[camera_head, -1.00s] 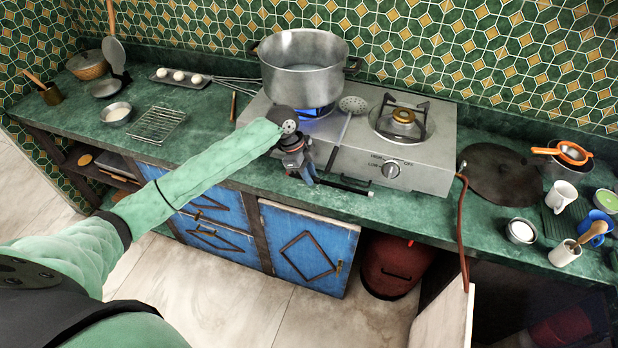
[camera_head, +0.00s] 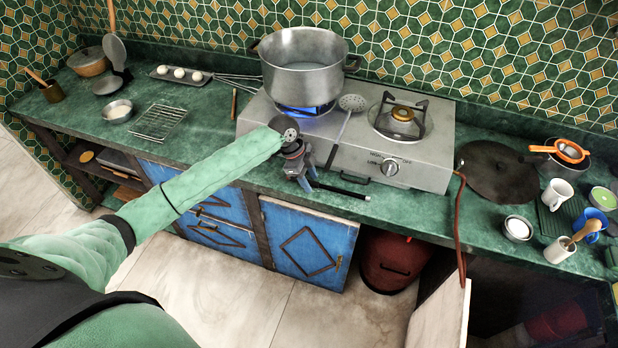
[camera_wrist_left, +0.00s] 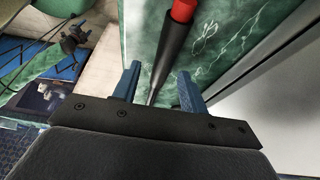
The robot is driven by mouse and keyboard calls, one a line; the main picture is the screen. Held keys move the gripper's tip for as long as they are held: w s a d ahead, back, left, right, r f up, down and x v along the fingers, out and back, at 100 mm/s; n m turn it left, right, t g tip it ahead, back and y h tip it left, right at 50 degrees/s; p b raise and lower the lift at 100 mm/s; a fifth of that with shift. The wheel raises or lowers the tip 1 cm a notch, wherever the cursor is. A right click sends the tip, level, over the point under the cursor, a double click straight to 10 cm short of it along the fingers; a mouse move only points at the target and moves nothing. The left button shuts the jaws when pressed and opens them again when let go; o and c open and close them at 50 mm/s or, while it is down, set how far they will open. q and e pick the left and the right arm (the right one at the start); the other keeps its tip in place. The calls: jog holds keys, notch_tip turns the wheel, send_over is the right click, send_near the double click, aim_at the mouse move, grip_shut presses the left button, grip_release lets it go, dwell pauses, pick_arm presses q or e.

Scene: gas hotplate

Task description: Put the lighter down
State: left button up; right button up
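The lighter (camera_head: 341,188) is a thin dark rod at the front edge of the green counter, below the stove. In the left wrist view the lighter (camera_wrist_left: 174,48) shows a black shaft and a red part near the top edge. My left gripper (camera_head: 308,182) is over the counter's front edge, at the lighter's left end. In the wrist view its two blue fingers (camera_wrist_left: 157,88) stand apart, with the shaft between them and gaps showing on both sides. I cannot tell whether the lighter rests fully on the counter.
The gas stove (camera_head: 355,150) stands just behind the gripper. A large pot (camera_head: 302,80) sits on its left burner, over a blue flame. A red hose (camera_head: 460,225) hangs at the right. Blue cabinet doors (camera_head: 308,245) are below the counter.

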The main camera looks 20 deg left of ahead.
pick_arm(q)
jog(key=shift+a+r+b, duration=0.25)
jog(key=shift+r+b, duration=0.05)
jog(key=shift+r, duration=0.25)
jog(key=b+v, duration=0.1)
jog(key=v, duration=0.1)
jog(key=shift+w+a+r, duration=0.1)
jog(key=shift+a+r, duration=0.05)
jog(key=shift+r, duration=0.2)
jog(key=b+v, duration=0.2)
jog(key=v, duration=0.6)
pick_arm(e)
jog(key=w+a+r, duration=0.3)
jog(key=w+r, duration=0.2)
jog(key=w, duration=0.1)
pick_arm(q)
jog(key=shift+r, duration=0.15)
pick_arm(e)
jog(key=shift+w, duration=0.15)
